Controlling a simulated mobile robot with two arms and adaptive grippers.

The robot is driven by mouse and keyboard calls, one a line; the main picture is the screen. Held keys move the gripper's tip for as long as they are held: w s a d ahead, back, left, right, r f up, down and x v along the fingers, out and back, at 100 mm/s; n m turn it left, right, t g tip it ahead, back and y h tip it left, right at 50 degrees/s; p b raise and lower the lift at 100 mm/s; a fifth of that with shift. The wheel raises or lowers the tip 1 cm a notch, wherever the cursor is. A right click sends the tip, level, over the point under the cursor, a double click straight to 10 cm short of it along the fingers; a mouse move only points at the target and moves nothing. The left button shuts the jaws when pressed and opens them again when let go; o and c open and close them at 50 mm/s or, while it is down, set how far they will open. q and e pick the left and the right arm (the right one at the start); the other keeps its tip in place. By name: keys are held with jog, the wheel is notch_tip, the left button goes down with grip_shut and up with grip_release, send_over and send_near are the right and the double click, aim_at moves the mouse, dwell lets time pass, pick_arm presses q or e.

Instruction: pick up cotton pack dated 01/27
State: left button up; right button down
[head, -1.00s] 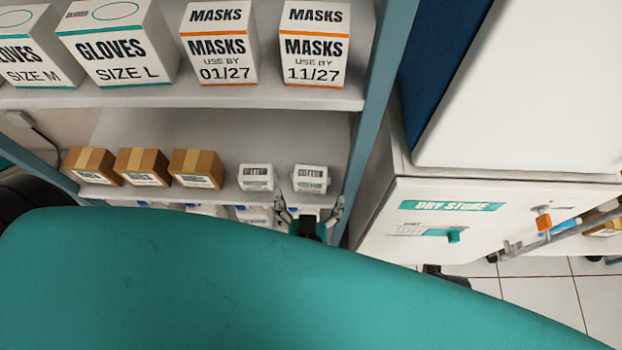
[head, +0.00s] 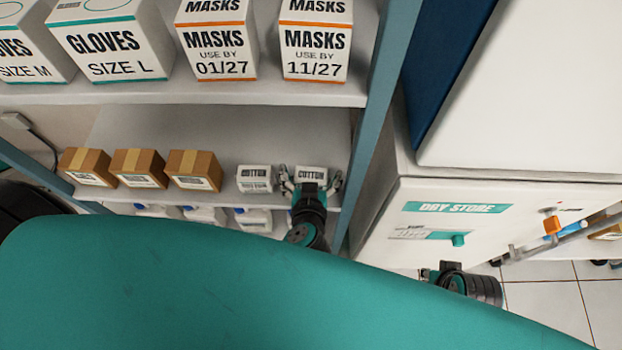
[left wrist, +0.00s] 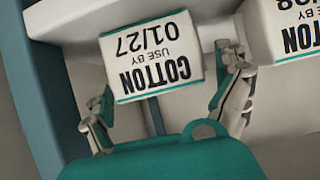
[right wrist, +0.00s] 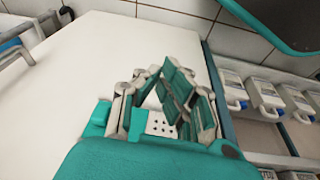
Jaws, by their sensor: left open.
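The cotton pack dated 01/27 (left wrist: 155,60) is a white box with teal edges, its label upside down in the left wrist view. In the head view it is the right one of two cotton packs (head: 312,174) on the lower shelf. My left gripper (head: 311,181) is open, its fingers at either side of this pack's front; in the left wrist view the gripper (left wrist: 168,98) shows gaps beside the box. My right gripper (right wrist: 168,85) is empty beside a white surface, its fingers close together; the head view shows only part of that arm.
The other cotton pack (head: 254,179) stands close on the left, its date partly out of view in the left wrist view (left wrist: 290,30). A blue shelf post (head: 372,110) is close on the right. Brown boxes (head: 138,168) stand further left. The mask shelf (head: 230,96) is above.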

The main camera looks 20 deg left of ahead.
pick_arm(q)
jog(key=c, duration=1)
jog(key=shift+r, duration=0.15)
jog(key=shift+c, duration=0.2)
